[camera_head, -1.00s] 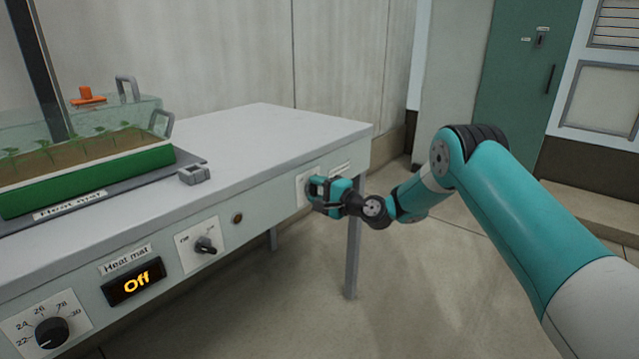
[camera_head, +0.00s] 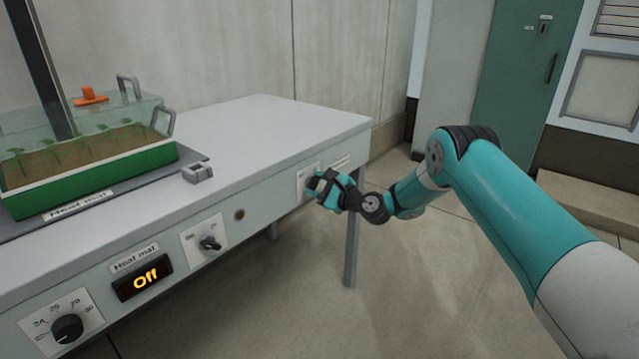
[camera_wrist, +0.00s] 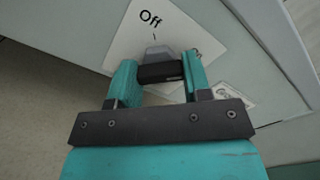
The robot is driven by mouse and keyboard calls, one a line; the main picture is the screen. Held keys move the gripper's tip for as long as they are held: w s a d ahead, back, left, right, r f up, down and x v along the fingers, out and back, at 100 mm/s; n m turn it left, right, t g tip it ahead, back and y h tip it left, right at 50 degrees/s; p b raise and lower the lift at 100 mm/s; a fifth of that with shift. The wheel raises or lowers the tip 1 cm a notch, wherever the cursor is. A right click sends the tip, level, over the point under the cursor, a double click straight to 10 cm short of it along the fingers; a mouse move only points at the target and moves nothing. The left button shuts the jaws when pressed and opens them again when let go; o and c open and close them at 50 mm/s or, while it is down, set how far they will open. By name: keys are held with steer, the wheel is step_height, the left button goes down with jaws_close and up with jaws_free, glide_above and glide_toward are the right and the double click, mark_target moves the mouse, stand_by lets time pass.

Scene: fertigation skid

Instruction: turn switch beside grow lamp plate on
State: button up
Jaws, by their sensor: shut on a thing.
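The switch (camera_wrist: 160,68) is a dark knob on a white plate marked "Off" (camera_wrist: 138,34), on the front panel of the bench. In the head view its plate (camera_head: 302,182) is mostly behind my gripper (camera_head: 320,186), at the right end of the panel. A label plate (camera_head: 340,162) sits just beside it. In the wrist view my gripper (camera_wrist: 160,82) has its two teal fingers on either side of the knob, shut on it. The gripper is rolled relative to the plate.
A seedling tray (camera_head: 110,165) stands on the bench top (camera_head: 265,125). The floor right of the bench is clear.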

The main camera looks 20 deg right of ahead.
steer(key=shift+d+r, duration=0.1)
stand_by(0.4)
steer(key=o, duration=0.9)
steer(key=b+v, duration=1)
steer(key=v, duration=0.7)
steer(key=shift+s, duration=0.1)
